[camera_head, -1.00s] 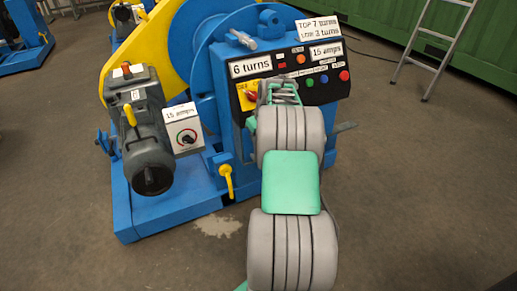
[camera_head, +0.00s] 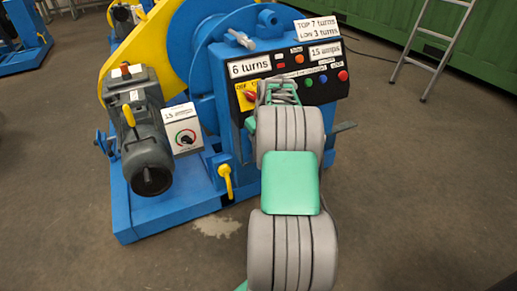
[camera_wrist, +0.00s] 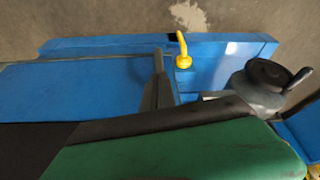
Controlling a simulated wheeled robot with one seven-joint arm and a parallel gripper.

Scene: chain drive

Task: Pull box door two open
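No door marked as number two can be made out. The blue machine cabinet (camera_head: 230,130) has a black control panel (camera_head: 318,88) with labels and buttons. A smaller grey box (camera_head: 183,132) with a dial and a "15 amps" label stands left of it. My arm reaches up the front of the cabinet. The end of my arm, with my gripper (camera_head: 284,88), is in front of the panel; its fingers cannot be told apart. The wrist view shows a green surface and black strip close up, and the blue machine base (camera_wrist: 225,58) beyond.
A grey motor (camera_head: 146,150) is at left, also in the wrist view (camera_wrist: 262,82). A yellow handle (camera_head: 225,180) stands at the base, also in the wrist view (camera_wrist: 183,55). A ladder (camera_head: 440,45) stands far right.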

